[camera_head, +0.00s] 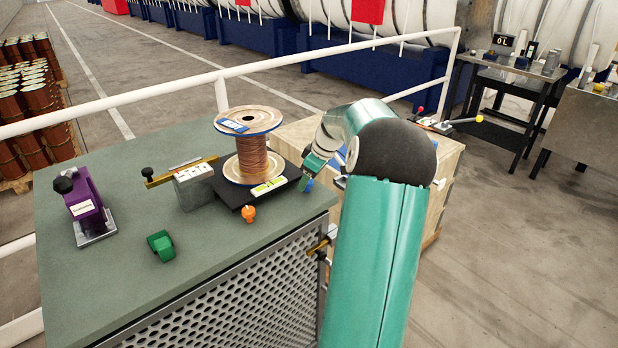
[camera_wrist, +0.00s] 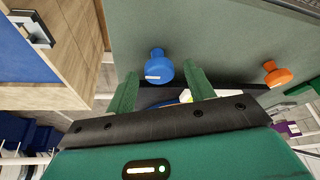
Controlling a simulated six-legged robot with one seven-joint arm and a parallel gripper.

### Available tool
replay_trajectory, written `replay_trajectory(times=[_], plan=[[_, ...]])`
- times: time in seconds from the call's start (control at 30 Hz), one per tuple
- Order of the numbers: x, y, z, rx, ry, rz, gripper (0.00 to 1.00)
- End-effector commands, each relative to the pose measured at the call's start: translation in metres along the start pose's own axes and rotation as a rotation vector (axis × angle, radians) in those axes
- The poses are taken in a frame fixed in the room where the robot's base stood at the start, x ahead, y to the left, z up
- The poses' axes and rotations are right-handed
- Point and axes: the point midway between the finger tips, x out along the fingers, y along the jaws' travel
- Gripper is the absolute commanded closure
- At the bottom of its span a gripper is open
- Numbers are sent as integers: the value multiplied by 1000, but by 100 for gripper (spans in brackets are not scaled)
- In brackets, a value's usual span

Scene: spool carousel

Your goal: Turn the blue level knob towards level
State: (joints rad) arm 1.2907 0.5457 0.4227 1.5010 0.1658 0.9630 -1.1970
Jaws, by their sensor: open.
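The blue level knob (camera_head: 308,184) sits at the right corner of the black plate under the copper wire spool (camera_head: 252,150), partly hidden by my gripper (camera_head: 314,167). In the wrist view the blue knob (camera_wrist: 158,66) shows between the two green fingertips of my gripper (camera_wrist: 162,78), nearer the left one in the picture. The fingers are apart; I cannot tell whether they touch the knob. A yellow-green level vial (camera_head: 268,186) lies on the plate. An orange knob (camera_head: 248,213) is at its front corner and also shows in the wrist view (camera_wrist: 278,74).
The green-grey bench top (camera_head: 120,270) carries a purple device (camera_head: 84,203), a green object (camera_head: 161,245) and a grey block (camera_head: 193,185) with a brass bar. A wooden crate (camera_head: 447,175) stands close right of the bench. A white rail (camera_head: 130,98) runs behind.

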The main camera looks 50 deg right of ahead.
Motion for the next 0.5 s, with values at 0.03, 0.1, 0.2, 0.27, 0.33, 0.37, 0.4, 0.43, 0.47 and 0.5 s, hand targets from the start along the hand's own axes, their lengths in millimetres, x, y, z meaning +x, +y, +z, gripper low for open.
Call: replay_trajectory(times=[0.03, 0.1, 0.2, 0.27, 0.33, 0.37, 0.4, 0.43, 0.47, 0.5], plan=[[0, 0, 0, 0, 0, 0, 47], [0, 0, 0, 0, 0, 0, 47], [0, 0, 0, 0, 0, 0, 63], [0, 0, 0, 0, 0, 0, 74], [0, 0, 0, 0, 0, 0, 88], [0, 0, 0, 0, 0, 0, 90], [0, 0, 0, 0, 0, 0, 90], [0, 0, 0, 0, 0, 0, 90], [0, 0, 0, 1, 0, 0, 90], [0, 0, 0, 3, 0, 1, 90]])
